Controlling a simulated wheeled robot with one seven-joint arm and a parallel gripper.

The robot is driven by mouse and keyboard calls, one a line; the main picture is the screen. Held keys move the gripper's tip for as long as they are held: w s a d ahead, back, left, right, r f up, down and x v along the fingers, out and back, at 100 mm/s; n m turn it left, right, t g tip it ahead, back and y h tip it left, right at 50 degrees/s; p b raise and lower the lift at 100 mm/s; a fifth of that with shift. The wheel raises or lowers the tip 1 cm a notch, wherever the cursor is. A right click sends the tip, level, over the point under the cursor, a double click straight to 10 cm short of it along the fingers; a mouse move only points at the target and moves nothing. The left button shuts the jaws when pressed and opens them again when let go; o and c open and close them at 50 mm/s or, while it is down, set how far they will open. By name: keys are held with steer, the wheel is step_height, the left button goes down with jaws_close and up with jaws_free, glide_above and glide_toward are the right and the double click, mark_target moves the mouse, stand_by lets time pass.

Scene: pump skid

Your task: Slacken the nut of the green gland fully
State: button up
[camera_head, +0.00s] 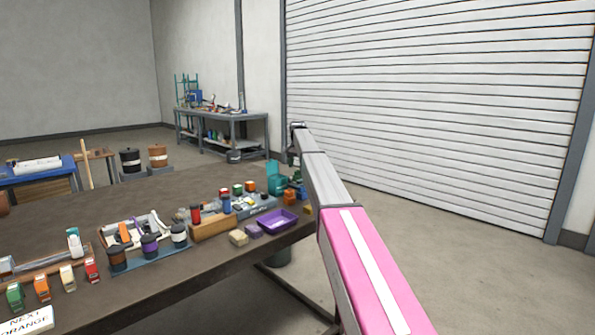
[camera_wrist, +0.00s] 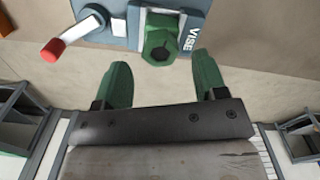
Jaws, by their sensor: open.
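The green gland's hex nut (camera_wrist: 158,45) shows in the wrist view, at the front of a grey-blue block lettered VISE (camera_wrist: 191,40). It has a dark round hole in its middle. My gripper (camera_wrist: 162,80) is open, with one green finger to the left and one to the right of the nut's line. The fingertips are nearer the camera than the nut, and nothing is between them. I cannot tell the exact gap to the nut. In the head view my arm reaches over the bench's far right end, and I cannot make out the gripper or the nut there.
A lever with a red end (camera_wrist: 53,50) sticks out left of the nut. In the head view, a teal box (camera_head: 276,178), a purple tray (camera_head: 278,221) and several small parts crowd the workbench (camera_head: 190,268) near its right end. Floor right of my arm is clear.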

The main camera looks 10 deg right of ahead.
mark_target(298, 172)
steer(key=shift+f, duration=1.4)
steer(key=shift+c, duration=0.3)
steer(key=c, duration=0.9)
